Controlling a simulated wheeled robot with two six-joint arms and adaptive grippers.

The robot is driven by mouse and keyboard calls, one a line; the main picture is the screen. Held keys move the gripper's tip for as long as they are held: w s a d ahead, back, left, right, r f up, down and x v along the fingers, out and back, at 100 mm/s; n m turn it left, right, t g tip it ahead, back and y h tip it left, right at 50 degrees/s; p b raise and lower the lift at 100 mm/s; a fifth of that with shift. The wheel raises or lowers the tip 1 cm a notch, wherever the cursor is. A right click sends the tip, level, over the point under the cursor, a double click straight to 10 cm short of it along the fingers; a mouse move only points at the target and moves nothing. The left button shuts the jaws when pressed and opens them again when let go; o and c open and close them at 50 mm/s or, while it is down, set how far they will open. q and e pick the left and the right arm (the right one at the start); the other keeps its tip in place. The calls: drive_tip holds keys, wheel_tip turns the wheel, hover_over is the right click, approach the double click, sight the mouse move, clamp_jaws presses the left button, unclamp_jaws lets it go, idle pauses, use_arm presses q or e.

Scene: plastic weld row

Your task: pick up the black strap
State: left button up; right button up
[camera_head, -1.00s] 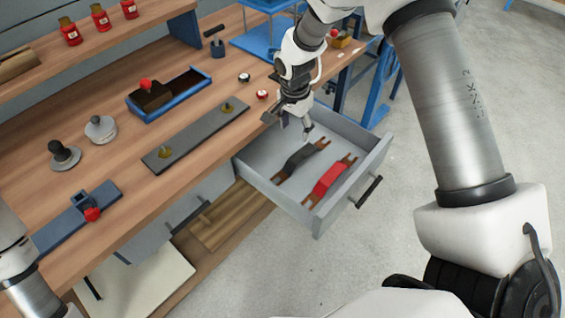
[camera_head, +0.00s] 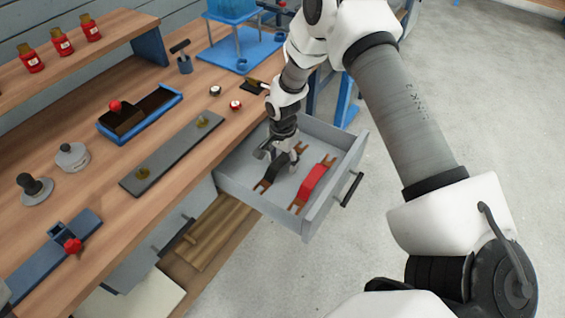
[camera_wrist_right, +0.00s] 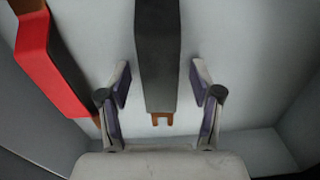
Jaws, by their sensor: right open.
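The black strap (camera_head: 275,173) lies in the open grey drawer (camera_head: 237,189), with brown forked ends. My right gripper (camera_head: 281,160) is over it in the head view and hides part of it. In the right wrist view the black strap (camera_wrist_right: 157,60) runs between the two open fingers of my right gripper (camera_wrist_right: 159,85), apart from both, with its brown forked end (camera_wrist_right: 161,119) towards the palm. My left gripper is not in view.
A red strap (camera_head: 312,184) lies beside the black one in the drawer; it also shows in the right wrist view (camera_wrist_right: 45,65). The drawer walls surround both. A workbench with a grey plate (camera_head: 172,153) and a blue tray (camera_head: 140,118) stands left of the drawer.

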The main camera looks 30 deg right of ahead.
clamp_jaws()
